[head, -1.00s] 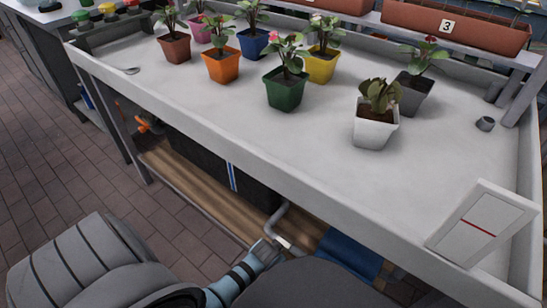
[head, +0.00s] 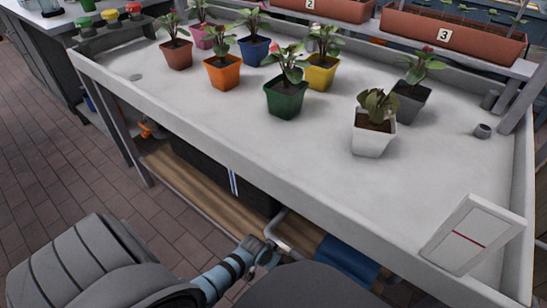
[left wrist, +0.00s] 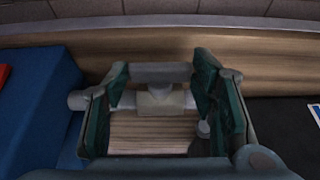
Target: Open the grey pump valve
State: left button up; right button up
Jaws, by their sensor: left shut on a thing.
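The grey valve (left wrist: 160,100) is a T-shaped fitting with a crossbar, seen in the left wrist view between my fingers. My left gripper (left wrist: 163,108) is shut on it, with one dark green finger pad at each side. In the head view my left gripper (head: 264,250) is low under the front edge of the table, at the grey pipe (head: 287,236). The gripper hides the valve there, so its turn angle cannot be told. My right gripper is not in view.
The white planting table (head: 200,120) stands above my left gripper, with several potted plants on it. Under it are a wooden shelf (head: 185,185), a dark box (head: 205,165), a blue object (head: 345,262) and an orange fitting (head: 147,131). Open brick floor lies at left.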

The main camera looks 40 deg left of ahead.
pick_arm(q)
jog(key=o, duration=1.1)
jog(key=shift+o, duration=0.2)
jog(key=v, duration=1.2)
jog(key=shift+a, duration=0.15)
